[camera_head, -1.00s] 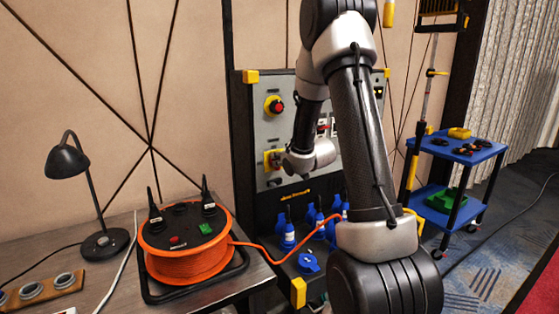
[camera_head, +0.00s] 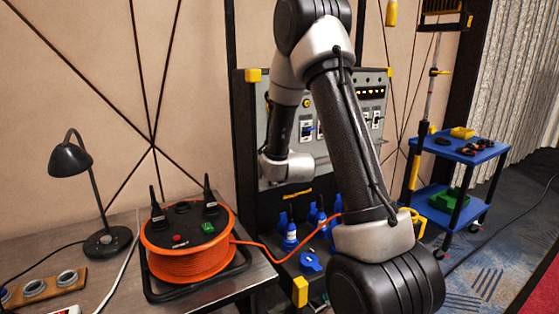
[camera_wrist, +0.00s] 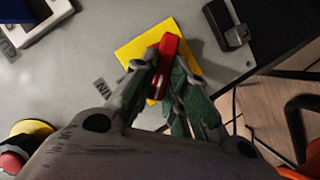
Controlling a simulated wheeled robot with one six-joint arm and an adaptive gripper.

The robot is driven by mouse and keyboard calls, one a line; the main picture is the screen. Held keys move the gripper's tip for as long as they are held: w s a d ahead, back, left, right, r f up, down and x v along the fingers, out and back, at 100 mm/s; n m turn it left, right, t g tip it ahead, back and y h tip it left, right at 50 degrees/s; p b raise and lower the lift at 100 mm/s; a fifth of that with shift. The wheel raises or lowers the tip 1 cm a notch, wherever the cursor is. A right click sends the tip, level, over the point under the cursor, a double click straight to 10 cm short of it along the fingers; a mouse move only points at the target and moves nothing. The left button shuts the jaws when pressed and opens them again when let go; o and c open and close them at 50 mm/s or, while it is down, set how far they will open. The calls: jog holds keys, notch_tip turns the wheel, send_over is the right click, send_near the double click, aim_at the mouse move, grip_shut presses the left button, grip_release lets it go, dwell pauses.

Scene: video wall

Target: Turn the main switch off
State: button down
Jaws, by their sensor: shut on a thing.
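The main switch is a red handle (camera_wrist: 169,48) on a yellow plate (camera_wrist: 130,49), seen in the wrist view. My gripper (camera_wrist: 163,82) has its two green-padded fingers on either side of the handle and is shut on it. The handle lies slightly tilted in that picture, and its lower part is partly covered by the fingers. The plate is fixed to a grey panel (camera_wrist: 85,75). In the head view, my arm hides the switch and my fingers, while part of the panel (camera_head: 261,92) shows around the arm.
A red button with a yellow collar (camera_wrist: 33,128) sits close to my gripper. A black block (camera_wrist: 227,25) is on the panel's other side. Breakers (camera_head: 306,128), blue plugs (camera_head: 289,236), an orange cable reel (camera_head: 187,258), a lamp (camera_head: 72,160) and a blue cart (camera_head: 460,147) stand around.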

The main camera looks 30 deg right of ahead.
jog(key=shift+w+a+f+n+t+h, duration=0.15)
jog(key=shift+n+t+h, duration=0.3)
jog(key=shift+n, duration=0.8)
jog(key=shift+s+a+f+n+t+h, duration=0.1)
jog(key=shift+f+n+t+h, duration=0.35)
jog(key=shift+n, duration=0.85)
jog(key=shift+w+a+f+n+t+h, duration=0.1)
jog(key=shift+n+t+h, duration=0.3)
jog(key=shift+n, duration=0.85)
jog(key=shift+d+r, duration=0.1)
jog(key=shift+r, duration=0.05)
jog(key=c, duration=1.4)
grip_release()
jog(key=v, duration=1.2)
